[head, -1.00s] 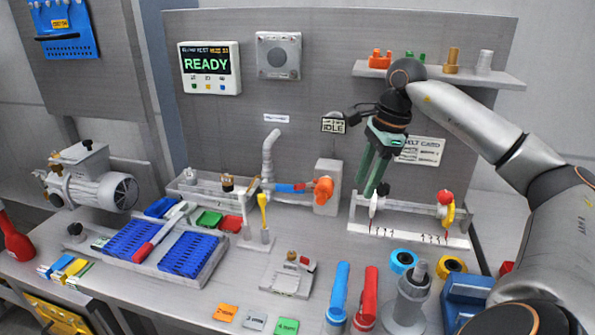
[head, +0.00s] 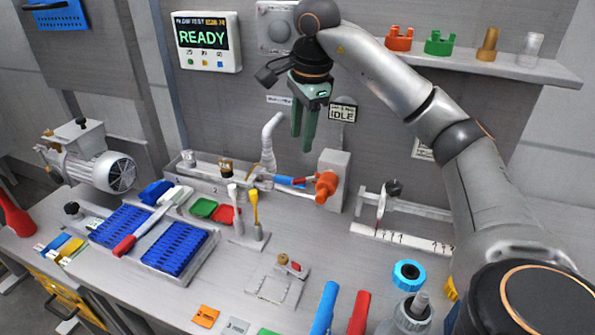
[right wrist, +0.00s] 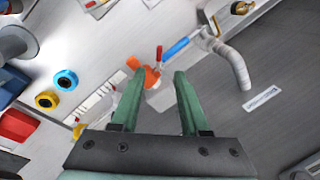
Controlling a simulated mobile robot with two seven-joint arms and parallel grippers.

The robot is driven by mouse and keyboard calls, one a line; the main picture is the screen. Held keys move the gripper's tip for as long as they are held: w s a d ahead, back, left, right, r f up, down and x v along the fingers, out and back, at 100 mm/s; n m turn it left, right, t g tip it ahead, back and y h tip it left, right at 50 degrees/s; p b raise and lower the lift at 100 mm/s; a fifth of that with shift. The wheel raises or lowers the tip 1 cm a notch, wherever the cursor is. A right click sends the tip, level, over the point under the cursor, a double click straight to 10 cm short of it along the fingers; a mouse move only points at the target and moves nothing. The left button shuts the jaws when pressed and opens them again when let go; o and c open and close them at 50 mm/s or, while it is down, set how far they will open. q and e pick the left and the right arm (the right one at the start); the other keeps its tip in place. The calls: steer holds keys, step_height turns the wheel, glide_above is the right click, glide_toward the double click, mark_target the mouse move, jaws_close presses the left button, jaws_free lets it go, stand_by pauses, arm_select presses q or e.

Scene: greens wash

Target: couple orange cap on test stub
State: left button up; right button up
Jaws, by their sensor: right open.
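An orange fitting (head: 327,185) with projecting lugs sits on the front of a pale upright block (head: 337,165), at the end of a short pipe run with a blue section (head: 284,180). Any stub behind it is hidden. Another orange piece (head: 399,39) with upright prongs stands on the wall shelf. My right gripper (head: 303,142) is open and empty, pointing down in front of the back panel, above and left of the block. In the right wrist view, the orange fitting (right wrist: 148,76) appears near the open fingertips (right wrist: 160,73), apparently farther away. My left gripper is out of view.
A bent grey pipe (head: 268,145) rises close to the right gripper. The shelf (head: 500,65) also holds green, brass and clear pieces. A gauge rail (head: 400,237) stands at right. Blue trays (head: 172,250) and upright tools fill the bench.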

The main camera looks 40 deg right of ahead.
mark_target(296, 179)
steer(key=x, duration=1.2)
steer(key=shift+s+f, duration=0.1)
jaws_close()
